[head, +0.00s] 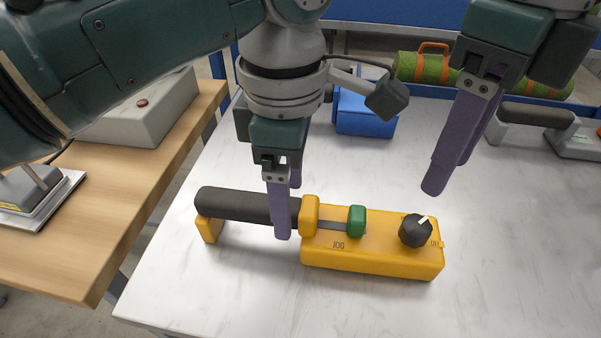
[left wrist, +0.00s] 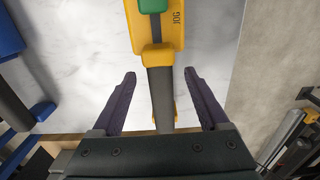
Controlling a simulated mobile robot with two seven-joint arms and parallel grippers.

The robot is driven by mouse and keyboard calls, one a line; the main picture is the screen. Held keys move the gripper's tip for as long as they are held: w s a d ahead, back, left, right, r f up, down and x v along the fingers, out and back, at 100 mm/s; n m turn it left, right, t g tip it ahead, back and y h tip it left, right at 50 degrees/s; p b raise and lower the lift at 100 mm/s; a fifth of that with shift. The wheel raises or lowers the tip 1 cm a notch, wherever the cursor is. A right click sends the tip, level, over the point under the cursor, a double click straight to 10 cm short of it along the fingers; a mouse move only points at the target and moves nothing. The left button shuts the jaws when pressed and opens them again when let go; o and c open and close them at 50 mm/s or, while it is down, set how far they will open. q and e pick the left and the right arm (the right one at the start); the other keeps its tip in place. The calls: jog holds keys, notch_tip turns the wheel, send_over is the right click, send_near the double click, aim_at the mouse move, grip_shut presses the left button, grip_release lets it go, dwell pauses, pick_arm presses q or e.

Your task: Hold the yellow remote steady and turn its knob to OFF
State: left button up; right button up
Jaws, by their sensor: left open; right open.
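The yellow remote (head: 372,256) lies on the white table with its black handle (head: 235,204) to the left. It has a green slider (head: 356,221) by the word JOG and a black knob (head: 415,231) with a white pointer at its right end. My left gripper (head: 285,210) is open above and around the black handle. In the left wrist view its fingers (left wrist: 160,95) stand apart on either side of the handle (left wrist: 161,92), with gaps on both sides. My right gripper (head: 440,180) is open and empty, above and behind the knob, apart from it.
The white table (head: 230,290) is clear in front of the remote. A blue box (head: 365,115) and green rolls (head: 425,68) with orange straps stand behind. Another grey device with a dark handle (head: 537,115) lies at the back right. A wooden bench (head: 110,200) is at left.

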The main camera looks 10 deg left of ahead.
aim_at(318, 227)
pick_arm(q)
notch_tip(318, 227, down, 6)
jog(key=shift+f, duration=0.1)
dwell(0.4)
grip_shut()
dwell(0.4)
pick_arm(e)
jog(key=shift+o, duration=0.6)
jog(key=shift+r, duration=0.1)
jog(key=shift+o, duration=1.1)
jog(key=shift+r+n, duration=0.7)
jog(key=shift+r, duration=0.2)
notch_tip(318, 227, down, 12)
